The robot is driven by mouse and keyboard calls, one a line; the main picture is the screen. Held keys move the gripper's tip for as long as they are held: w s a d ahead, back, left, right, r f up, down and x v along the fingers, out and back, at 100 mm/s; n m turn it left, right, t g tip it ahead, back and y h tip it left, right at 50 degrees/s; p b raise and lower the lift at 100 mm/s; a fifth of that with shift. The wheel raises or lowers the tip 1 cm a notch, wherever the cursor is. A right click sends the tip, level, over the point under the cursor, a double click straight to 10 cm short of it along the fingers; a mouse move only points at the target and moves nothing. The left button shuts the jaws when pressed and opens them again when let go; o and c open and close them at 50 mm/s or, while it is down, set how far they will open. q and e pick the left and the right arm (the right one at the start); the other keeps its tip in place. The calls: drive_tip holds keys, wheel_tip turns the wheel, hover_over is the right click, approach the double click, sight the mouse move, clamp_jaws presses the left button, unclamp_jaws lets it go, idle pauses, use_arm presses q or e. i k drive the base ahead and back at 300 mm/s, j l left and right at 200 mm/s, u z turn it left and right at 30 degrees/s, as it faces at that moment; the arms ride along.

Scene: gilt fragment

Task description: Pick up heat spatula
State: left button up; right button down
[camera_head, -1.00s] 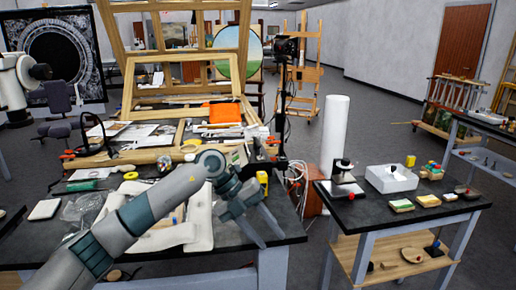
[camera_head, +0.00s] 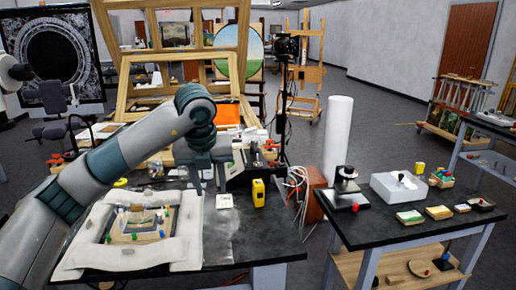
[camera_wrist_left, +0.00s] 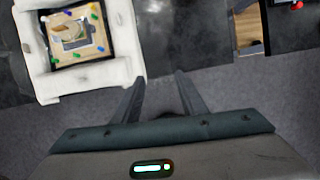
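I cannot single out the heat spatula for certain in either view. A dark box-like unit (camera_head: 248,172) with red-tipped tools beside it stands on the black table, just right of my left gripper (camera_head: 209,187). My left gripper is above the table with its fingers pointing down, and part of the table behind it is hidden. In the left wrist view the two fingers (camera_wrist_left: 158,88) are apart with nothing between them. The gilt fragment (camera_head: 141,222) lies on a white padded support (camera_head: 183,240), left of and nearer than the gripper. My right gripper is not in view.
The table's front right (camera_head: 262,235) is clear. A side table (camera_head: 390,228) holds a microscope-like instrument (camera_head: 346,185) and a white box (camera_head: 398,188).

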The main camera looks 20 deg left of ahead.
sight(256, 149)
drive_tip(key=i, duration=1.7)
